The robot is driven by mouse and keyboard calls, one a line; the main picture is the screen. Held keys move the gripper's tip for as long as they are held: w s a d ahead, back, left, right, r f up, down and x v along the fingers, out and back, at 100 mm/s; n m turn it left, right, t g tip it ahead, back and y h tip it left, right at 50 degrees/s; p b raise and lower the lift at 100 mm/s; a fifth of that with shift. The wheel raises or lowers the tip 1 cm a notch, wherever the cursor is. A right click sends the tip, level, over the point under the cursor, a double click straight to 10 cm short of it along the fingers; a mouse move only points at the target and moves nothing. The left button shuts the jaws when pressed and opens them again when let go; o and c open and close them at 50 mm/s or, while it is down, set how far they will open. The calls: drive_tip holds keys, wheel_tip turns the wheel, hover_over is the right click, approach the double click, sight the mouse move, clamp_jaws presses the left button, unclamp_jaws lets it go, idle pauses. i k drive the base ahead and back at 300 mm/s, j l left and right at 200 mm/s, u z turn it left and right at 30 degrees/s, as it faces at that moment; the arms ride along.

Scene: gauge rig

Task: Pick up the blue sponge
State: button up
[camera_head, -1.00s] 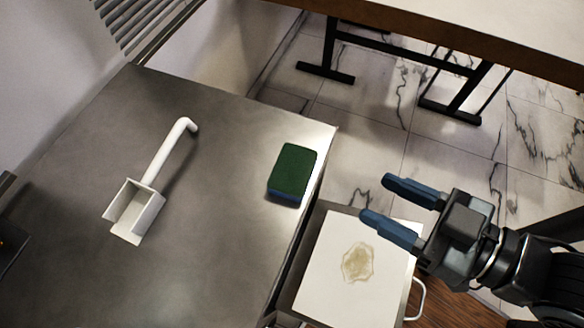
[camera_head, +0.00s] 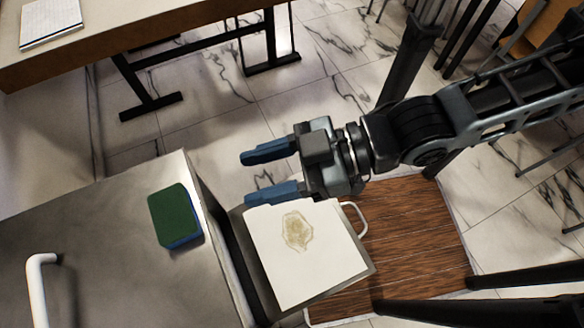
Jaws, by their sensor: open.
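The blue sponge (camera_head: 175,216) has a dark green top face and a blue side. It lies flat on the grey metal counter (camera_head: 110,285), close to the counter's right edge. My gripper (camera_head: 256,176) is open and empty, its two blue fingers pointing left. It is to the right of the sponge and apart from it, beyond the counter edge. Nothing hides the sponge.
A white board with a brownish stain (camera_head: 305,255) sits beside the counter, near my lower finger. A wooden table (camera_head: 150,40) with black legs stands at the back.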

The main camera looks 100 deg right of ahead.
sight(176, 221)
drive_tip(key=k, duration=0.3)
drive_tip(key=k+u, duration=0.2)
drive_tip(key=u, duration=0.3)
drive_tip(key=k+j+u, duration=0.1)
drive_tip(key=u, duration=0.4)
drive_tip(key=l+u, duration=0.3)
drive_tip(key=l, duration=0.3)
drive_tip(key=i+l+u, duration=0.1)
drive_tip(key=l+u, duration=0.15)
drive_tip(key=l, duration=0.35)
